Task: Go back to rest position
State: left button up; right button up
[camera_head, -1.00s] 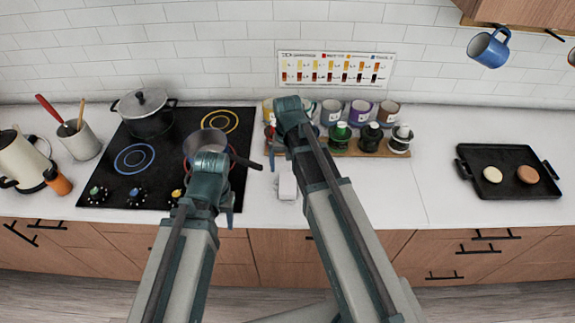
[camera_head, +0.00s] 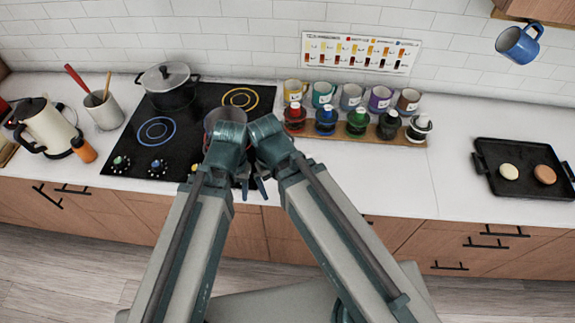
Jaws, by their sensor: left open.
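My left arm comes up from the lower left, and its gripper (camera_head: 219,180) is in front of the hob. It is open, partly hidden behind its own wrist, and I see nothing held in it. My right arm leans in from the lower right. Its wrist is bent close beside the left one, and the right gripper (camera_head: 262,186) points down near the counter's front edge. Its jaws are mostly hidden.
A black hob (camera_head: 190,125) bears a lidded pot (camera_head: 170,88) and a pan (camera_head: 211,120) partly behind my left wrist. A black tray (camera_head: 526,170) lies at right. White counter (camera_head: 440,165) is clear between them.

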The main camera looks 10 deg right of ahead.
notch_tip(320, 180, down, 7)
jog(key=b, duration=0.6)
jog(key=shift+r+b, duration=0.2)
jog(key=shift+b, duration=0.1)
